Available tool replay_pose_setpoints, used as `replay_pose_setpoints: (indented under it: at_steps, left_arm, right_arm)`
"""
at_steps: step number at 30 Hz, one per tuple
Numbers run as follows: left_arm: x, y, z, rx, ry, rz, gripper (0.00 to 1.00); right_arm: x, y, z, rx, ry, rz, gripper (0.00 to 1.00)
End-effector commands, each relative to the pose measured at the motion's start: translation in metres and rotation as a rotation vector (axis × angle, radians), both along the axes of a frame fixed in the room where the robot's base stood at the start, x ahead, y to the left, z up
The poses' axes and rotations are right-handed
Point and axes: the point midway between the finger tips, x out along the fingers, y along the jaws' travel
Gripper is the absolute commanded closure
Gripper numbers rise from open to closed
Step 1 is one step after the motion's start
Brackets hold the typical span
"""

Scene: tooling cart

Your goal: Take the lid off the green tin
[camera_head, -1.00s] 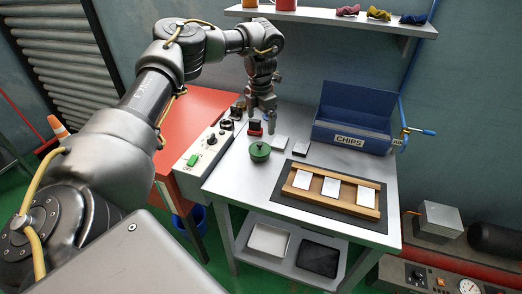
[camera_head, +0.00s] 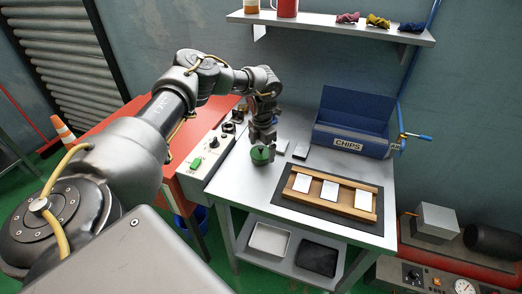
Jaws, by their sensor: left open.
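The green tin (camera_head: 260,158) is small and round and stands on the grey cart top (camera_head: 238,180) near its left side. A dark knob shows on top of its lid, and the lid appears to be on the tin. My left gripper (camera_head: 262,146) points down from above, right over the tin, with its fingertips at about the height of the knob. It is open. I cannot tell whether the fingers touch the lid. The gripper partly covers the back of the tin. My right gripper is not in view.
A blue CHIPS bin (camera_head: 352,125) stands at the back right. A wooden rack (camera_head: 301,199) with white cards lies on a dark mat in front. A control box (camera_head: 207,152) with a green switch is at the left. A white block (camera_head: 282,146) sits close behind the tin.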

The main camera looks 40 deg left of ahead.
Motion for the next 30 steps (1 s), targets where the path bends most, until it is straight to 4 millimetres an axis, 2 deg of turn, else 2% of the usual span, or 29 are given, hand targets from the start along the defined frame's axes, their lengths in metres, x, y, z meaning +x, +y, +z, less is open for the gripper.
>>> replay_pose_setpoints:
  at_steps: [7, 17, 26, 30]
  left_arm:
    - [0.000, 0.000, -0.001, 0.000, -0.001, 0.000, 0.01]
    - [0.000, 0.000, -0.001, 0.000, -0.001, 0.000, 0.44]
    - [0.000, 0.000, 0.000, 0.000, -0.001, 0.000, 0.45]
    - [0.001, 0.000, 0.009, 0.000, -0.005, 0.000, 0.45]
  right_arm:
    - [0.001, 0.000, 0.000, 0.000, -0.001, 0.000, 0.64]
    - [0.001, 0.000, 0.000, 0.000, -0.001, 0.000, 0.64]
    - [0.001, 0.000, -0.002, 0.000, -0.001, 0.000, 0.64]
    - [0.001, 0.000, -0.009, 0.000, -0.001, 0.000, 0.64]
